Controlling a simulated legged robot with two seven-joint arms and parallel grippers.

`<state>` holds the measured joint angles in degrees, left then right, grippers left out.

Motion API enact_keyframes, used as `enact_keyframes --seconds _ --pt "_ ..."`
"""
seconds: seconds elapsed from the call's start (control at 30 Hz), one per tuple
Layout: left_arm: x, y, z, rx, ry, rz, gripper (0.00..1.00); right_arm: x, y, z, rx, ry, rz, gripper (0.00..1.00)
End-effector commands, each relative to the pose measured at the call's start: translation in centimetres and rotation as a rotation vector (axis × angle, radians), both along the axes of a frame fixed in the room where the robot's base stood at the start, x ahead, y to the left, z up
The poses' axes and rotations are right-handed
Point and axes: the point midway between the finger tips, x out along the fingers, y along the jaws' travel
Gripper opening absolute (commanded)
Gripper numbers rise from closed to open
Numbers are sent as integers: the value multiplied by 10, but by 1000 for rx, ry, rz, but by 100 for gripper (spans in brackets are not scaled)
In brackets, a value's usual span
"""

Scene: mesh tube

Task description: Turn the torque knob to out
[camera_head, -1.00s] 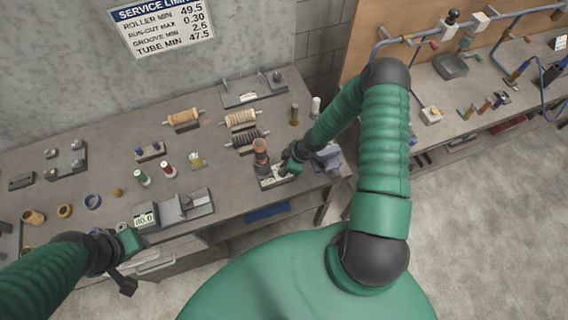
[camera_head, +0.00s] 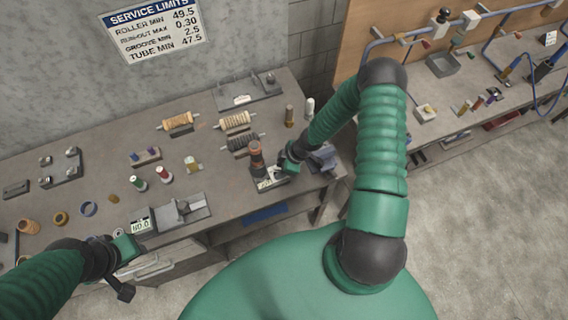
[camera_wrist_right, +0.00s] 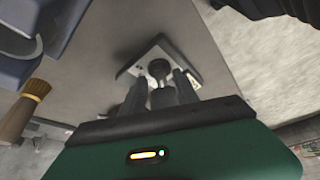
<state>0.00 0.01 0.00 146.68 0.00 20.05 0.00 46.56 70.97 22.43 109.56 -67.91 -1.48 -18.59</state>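The torque knob seems to be the dark round part (camera_wrist_right: 162,97) on a pale plate (camera_wrist_right: 134,72) in the right wrist view. My right gripper (camera_wrist_right: 160,88) has its two dark fingers on either side of it; I cannot tell whether they touch it. In the head view my right gripper (camera_head: 283,167) is at the small tester (camera_head: 268,183) with a pale display and an upright brown cylinder, near the bench's front edge. The knob is hidden there. My left gripper (camera_head: 128,268) hangs at the bench's front edge at left, its fingers unclear and apart from the tester.
The grey bench (camera_head: 100,180) carries rollers (camera_head: 235,122), spools (camera_head: 164,174), rings (camera_head: 88,209) and a gauge block (camera_head: 183,212) with a display. A blue-grey holder (camera_head: 322,157) stands just right of the right gripper. A brush (camera_wrist_right: 28,105) shows at left in the wrist view.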

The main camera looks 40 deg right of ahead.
Motion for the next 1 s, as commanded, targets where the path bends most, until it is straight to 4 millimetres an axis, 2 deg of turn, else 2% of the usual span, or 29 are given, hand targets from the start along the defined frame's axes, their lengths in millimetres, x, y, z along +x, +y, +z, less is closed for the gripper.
enact_keyframes --seconds 0.13,0.4,0.6,0.73,1.0 --pt "0 0 -1 0 0 0 36 -6 -10 24 0 -3 -6 36" --pt "0 0 4 0 0 0 36 -26 -33 99 -1 -4 -8 36" --pt "0 0 7 0 0 0 36 -37 -45 138 -1 -1 -3 36" --pt "0 0 7 0 0 0 36 -40 -48 149 0 1 -1 36" --pt "0 0 7 0 0 0 36 -40 -48 150 1 1 0 36"
